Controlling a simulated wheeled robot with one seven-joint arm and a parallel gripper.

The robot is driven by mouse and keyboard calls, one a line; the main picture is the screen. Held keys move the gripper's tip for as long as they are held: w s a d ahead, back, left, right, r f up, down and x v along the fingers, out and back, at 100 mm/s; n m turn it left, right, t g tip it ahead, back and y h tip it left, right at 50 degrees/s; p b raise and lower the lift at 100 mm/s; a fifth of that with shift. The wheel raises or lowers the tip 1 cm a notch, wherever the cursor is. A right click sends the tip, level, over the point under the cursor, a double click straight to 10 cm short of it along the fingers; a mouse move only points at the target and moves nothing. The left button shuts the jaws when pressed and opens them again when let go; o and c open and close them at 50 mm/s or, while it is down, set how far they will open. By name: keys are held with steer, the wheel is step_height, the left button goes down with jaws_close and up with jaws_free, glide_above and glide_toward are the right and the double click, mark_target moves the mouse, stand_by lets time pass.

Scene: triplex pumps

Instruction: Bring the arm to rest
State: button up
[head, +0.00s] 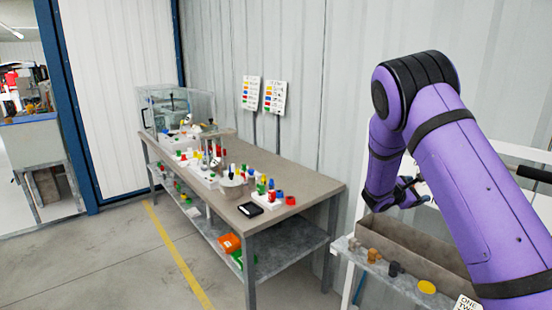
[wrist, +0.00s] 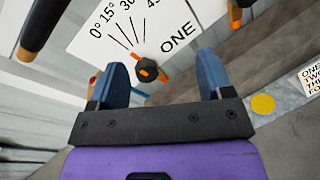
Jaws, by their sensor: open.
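My purple arm reaches in from the right of the head view and bends down, with its wrist end (head: 385,196) low over a grey trough. The fingers are mostly hidden in that view. In the wrist view my gripper (wrist: 163,78) shows two blue-grey fingers, spread wide apart with nothing held between them. Beyond the gap is a white panel (wrist: 100,38) marked with angles and the word ONE. A black and orange knob (wrist: 147,71) sits on the panel, seen between the fingertips. I cannot tell how far the fingers are from it.
A grey workbench (head: 325,186) with several coloured parts stands to the left. Near my arm are the grey trough (head: 440,255), a shelf with brown and dark knobs, and a yellow disc (head: 427,287). Open floor (head: 100,260) lies at front left.

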steer(key=s+a+r+m+g+y, duration=0.1)
steer(key=s+r+m+g+y, duration=0.2)
steer(key=s+r+m, duration=0.6)
steer(key=s+a+r+m+g+y, duration=0.1)
steer(key=s+r+m+g+y, duration=0.15)
steer(key=s+r, duration=0.65)
steer(key=s+a+r+m+t+y, duration=0.1)
steer(key=s+a+m+y, duration=0.1)
steer(key=s, duration=0.7)
steer(key=s+a+r+m+t+y, duration=0.1)
steer(key=s+a+m+y, duration=0.1)
steer(key=s+a+y, duration=0.2)
steer(key=s+a+m+t+y, duration=0.2)
steer(key=s+a, duration=0.6)
steer(key=s, duration=0.7)
steer(key=shift+s+a+r+y, duration=0.25)
steer(key=shift+r+y, duration=0.15)
steer(key=shift+y, duration=0.35)
steer(key=shift+w, duration=0.1)
steer(key=shift+c, duration=0.2)
